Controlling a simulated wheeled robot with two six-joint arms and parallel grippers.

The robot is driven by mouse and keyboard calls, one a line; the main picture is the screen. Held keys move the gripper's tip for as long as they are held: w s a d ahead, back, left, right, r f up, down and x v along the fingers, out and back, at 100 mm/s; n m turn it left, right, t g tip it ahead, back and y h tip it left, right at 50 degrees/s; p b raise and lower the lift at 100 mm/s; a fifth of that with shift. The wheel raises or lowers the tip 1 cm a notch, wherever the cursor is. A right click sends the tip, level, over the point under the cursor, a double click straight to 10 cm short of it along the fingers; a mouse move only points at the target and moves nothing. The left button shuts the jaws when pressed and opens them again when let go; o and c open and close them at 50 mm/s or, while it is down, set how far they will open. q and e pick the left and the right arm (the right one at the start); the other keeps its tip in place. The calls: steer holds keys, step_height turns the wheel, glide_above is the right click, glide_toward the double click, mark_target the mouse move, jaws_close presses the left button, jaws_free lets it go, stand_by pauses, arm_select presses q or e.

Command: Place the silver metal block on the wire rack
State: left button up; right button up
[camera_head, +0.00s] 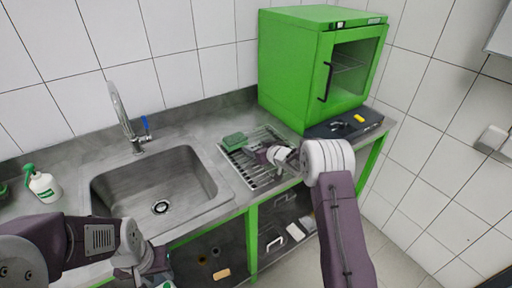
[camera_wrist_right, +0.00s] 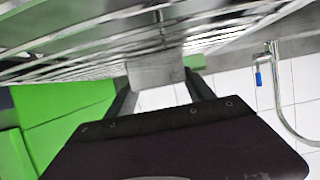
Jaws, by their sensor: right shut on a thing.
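The silver metal block (camera_wrist_right: 155,70) is between the fingers of my right gripper (camera_wrist_right: 160,92) in the right wrist view, and the gripper is shut on it. The block is right at the wire rack (camera_wrist_right: 65,60); I cannot tell whether it touches the bars. In the head view my right gripper (camera_head: 258,153) is low over the wire rack (camera_head: 263,177), right of the sink, and the block is not clearly visible there. My left gripper (camera_head: 150,268) is at the bottom left, in front of the counter; its fingers are not clear.
A green sponge (camera_head: 235,141) lies at the rack's back left. The sink (camera_head: 150,190) with its faucet (camera_head: 127,120) is left of the rack. A spray bottle (camera_head: 42,185) stands far left.

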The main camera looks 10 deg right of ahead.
steer(key=o, duration=1.7)
steer(key=shift+f, duration=0.1)
steer(key=shift+c, duration=0.2)
steer(key=shift+s+r, duration=0.1)
steer(key=shift+r, duration=0.2)
steer(key=v, duration=1.1)
steer(key=shift+s+d+r, duration=0.15)
steer(key=shift+s, duration=0.2)
